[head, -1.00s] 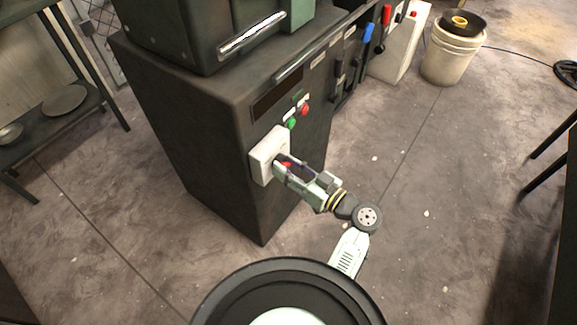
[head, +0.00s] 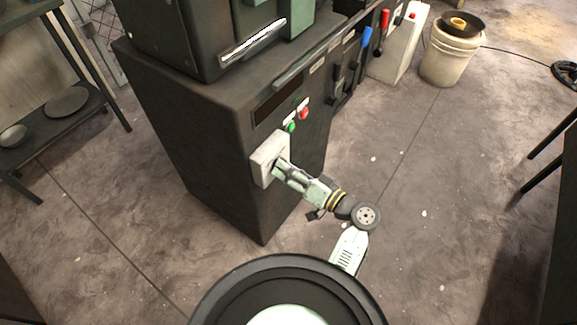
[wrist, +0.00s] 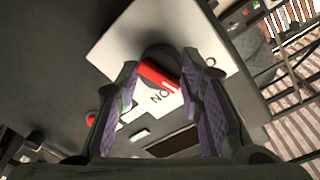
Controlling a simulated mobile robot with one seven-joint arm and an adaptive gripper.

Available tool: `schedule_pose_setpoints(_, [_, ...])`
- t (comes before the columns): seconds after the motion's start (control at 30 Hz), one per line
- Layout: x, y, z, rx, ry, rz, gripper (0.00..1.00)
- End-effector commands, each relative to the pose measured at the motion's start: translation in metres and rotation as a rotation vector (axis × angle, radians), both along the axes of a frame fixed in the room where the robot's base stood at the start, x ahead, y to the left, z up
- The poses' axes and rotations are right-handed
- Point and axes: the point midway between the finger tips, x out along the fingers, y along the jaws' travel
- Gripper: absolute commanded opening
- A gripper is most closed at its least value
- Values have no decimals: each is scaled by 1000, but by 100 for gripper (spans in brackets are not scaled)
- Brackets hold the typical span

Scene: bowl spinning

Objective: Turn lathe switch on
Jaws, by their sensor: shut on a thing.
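The lathe switch is a red handle (wrist: 158,75) on a dark round base, set on a pale switch box (wrist: 150,35). In the head view the box (head: 264,152) sits on the front of the dark lathe cabinet (head: 200,140). My gripper (head: 277,166) reaches the box face from the right. In the wrist view my gripper (wrist: 159,72) has its purple-padded fingers on both sides of the red handle, shut on it. The "ON" lettering (wrist: 160,97) shows upside down close to the handle's white-marked end. In the head view my gripper hides the handle.
A green button (head: 290,127) and a red button (head: 304,113) are above the box. Levers with blue (head: 367,33) and red (head: 385,17) grips stand farther along the lathe. A bucket (head: 451,55) is at the back right. The floor right of the cabinet is clear.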

Motion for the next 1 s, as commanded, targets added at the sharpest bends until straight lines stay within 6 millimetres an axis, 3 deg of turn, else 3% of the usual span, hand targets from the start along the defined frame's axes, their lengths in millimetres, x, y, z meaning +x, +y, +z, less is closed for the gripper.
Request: schedule_pose_setpoints(1.0, [1, 0, 5, 530, 730, 3, 7])
